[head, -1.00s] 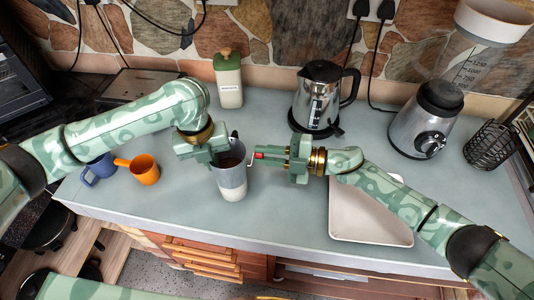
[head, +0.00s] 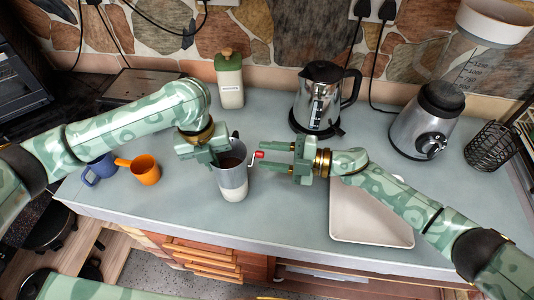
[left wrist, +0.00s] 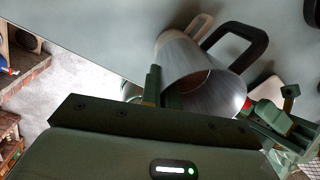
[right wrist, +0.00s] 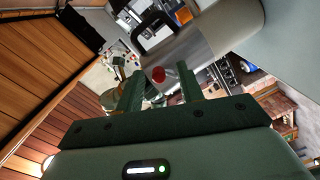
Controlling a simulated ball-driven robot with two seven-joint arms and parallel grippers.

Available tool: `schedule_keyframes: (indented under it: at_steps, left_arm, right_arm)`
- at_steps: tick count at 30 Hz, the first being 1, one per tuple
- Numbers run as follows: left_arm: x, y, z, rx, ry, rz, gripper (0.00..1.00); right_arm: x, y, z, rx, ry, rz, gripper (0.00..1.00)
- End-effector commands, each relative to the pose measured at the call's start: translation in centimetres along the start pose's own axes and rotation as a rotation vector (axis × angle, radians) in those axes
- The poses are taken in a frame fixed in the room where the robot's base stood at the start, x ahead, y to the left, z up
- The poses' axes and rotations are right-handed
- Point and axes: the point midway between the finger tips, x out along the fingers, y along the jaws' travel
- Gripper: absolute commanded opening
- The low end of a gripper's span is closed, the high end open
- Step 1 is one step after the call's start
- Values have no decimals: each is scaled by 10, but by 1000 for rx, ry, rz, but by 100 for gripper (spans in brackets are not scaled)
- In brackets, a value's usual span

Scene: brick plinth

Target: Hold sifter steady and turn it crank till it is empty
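The grey metal sifter (head: 232,177) stands upright near the counter's front, with brown matter inside and a pale lower part or vessel beneath. Its black handle (left wrist: 250,40) shows in the left wrist view. My left gripper (head: 214,154) is shut on its left rim, with fingers close together at the wall. The red crank knob (head: 259,155) sticks out to the right. My right gripper (head: 291,157) is open and empty, right of the knob. In the right wrist view the knob (right wrist: 158,74) appears between the spread fingertips (right wrist: 158,85), slightly beyond them.
Blue (head: 98,168) and orange (head: 145,170) cups stand left. A white tray (head: 370,235) lies right, under my right arm. A kettle (head: 318,98), a lidded jar (head: 229,80), a blender (head: 428,120) and a black wire basket (head: 490,145) stand behind. Bare counter lies between sifter and tray.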

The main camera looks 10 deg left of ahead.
Motion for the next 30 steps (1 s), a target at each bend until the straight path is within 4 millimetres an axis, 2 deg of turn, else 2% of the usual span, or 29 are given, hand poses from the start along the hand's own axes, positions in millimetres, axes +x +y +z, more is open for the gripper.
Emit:
schedule_keyframes:
  at_steps: [9, 15, 19, 30]
  left_arm:
    - [0, 0, 0, 0, 0, -1, 0]
    - [0, 0, 0, 0, 0, -1, 0]
    - [0, 0, 0, 0, 0, -1, 0]
    - [0, 0, 0, 0, 0, -1, 0]
  right_arm:
    - [-72, -1, 1, 0, -3, -2, 38]
    - [-102, 0, 0, 1, 1, 0, 38]
    - [-109, 0, 0, 1, 2, 0, 38]
    - [-110, 0, 0, 1, 2, 0, 38]
